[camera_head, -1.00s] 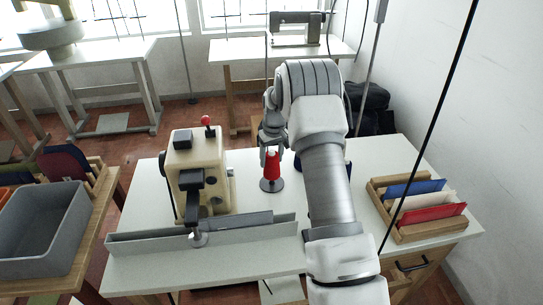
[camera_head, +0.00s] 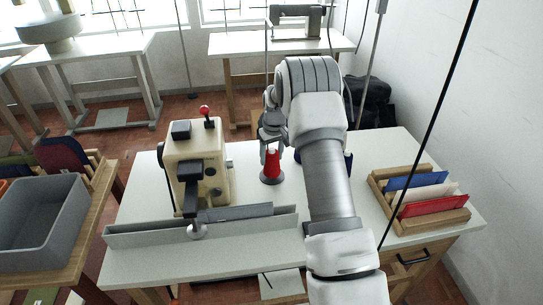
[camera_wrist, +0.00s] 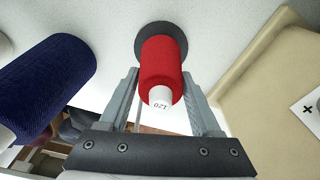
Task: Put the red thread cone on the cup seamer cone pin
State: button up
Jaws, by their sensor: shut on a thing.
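The red thread cone (camera_head: 272,163) stands upright on the white table, right of the beige cup seamer (camera_head: 205,160). My gripper (camera_head: 272,142) is around its upper part from above and shut on it. In the wrist view the red cone (camera_wrist: 162,70) lies between my two fingers (camera_wrist: 160,92), its white "120" end towards the camera. The dark round base of the cone pin (camera_wrist: 152,32) shows around the cone's far end. The pin itself is hidden inside or behind the cone. Whether the cone's lower rim touches the base I cannot tell.
A dark blue cone (camera_wrist: 45,75) stands beside my gripper; my arm mostly hides it in the head view. The seamer's beige body (camera_wrist: 265,85) is close on the other side. A wooden rack (camera_head: 425,205) with coloured pieces is at the right, a grey bin (camera_head: 40,220) at the left.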

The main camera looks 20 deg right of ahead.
jog(key=shift+f, duration=0.45)
jog(key=o, duration=1.5)
jog(key=shift+o, duration=0.2)
notch_tip(320, 180, up, 18)
jog(key=s+p, duration=0.1)
jog(key=s, duration=0.1)
jog(key=shift+f, duration=0.25)
jog(key=shift+d, duration=0.1)
